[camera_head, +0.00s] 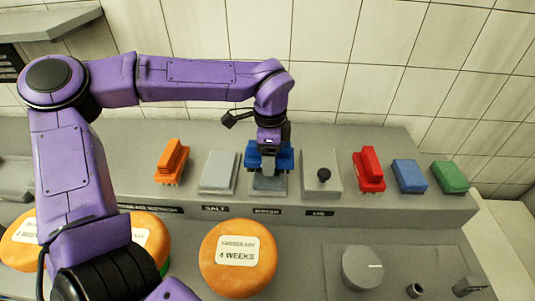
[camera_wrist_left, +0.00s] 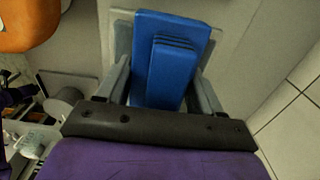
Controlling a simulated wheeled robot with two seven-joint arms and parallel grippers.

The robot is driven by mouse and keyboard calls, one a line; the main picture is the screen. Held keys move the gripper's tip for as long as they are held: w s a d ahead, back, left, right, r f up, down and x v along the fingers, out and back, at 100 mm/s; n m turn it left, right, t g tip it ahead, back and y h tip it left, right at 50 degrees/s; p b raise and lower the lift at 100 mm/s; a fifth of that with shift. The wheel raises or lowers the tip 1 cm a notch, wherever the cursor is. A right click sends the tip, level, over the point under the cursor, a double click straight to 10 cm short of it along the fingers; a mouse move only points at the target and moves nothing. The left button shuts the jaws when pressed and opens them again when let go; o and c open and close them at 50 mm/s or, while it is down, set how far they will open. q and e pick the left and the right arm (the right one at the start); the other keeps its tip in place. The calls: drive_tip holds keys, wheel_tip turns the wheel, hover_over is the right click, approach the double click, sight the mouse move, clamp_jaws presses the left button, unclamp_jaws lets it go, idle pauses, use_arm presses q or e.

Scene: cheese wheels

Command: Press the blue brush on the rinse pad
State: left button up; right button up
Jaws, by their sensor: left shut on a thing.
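My left gripper (camera_head: 269,165) points down and is shut on the blue brush (camera_head: 285,157). In the left wrist view the brush (camera_wrist_left: 155,70) sits between the two grey fingers (camera_wrist_left: 165,85), its raised handle block between them. The rinse pad (camera_head: 268,185) is a grey pad on the shelf, above a label that seems to read RINSE. The brush is directly over this pad and hides its back part. I cannot tell whether the bristles touch it. My right gripper is in neither view.
On the shelf, an orange brush (camera_head: 171,163) and a grey salt pad (camera_head: 218,172) stand left; a box with a black knob (camera_head: 322,160), a red brush (camera_head: 369,168), a blue block (camera_head: 409,177) and a green block (camera_head: 450,177) stand right. A cheese wheel (camera_head: 238,280) lies in front.

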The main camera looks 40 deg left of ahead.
use_arm(q)
drive_tip(key=shift+w+f, duration=0.2)
drive_tip(key=shift+w, duration=0.15)
drive_tip(key=shift+s+a, duration=0.1)
drive_tip(key=shift+s, duration=0.3)
drive_tip(key=shift+w+f+b, duration=0.25)
drive_tip(key=shift+b, duration=0.15)
drive_tip(key=shift+s+f+b, duration=0.2)
drive_tip(key=shift+f+b, duration=0.05)
drive_tip(key=shift+b, duration=0.15)
idle(0.8)
drive_tip(key=shift+w+r+p, duration=0.1)
drive_tip(key=shift+r+p, duration=2.1)
drive_tip(key=shift+r, duration=1.4)
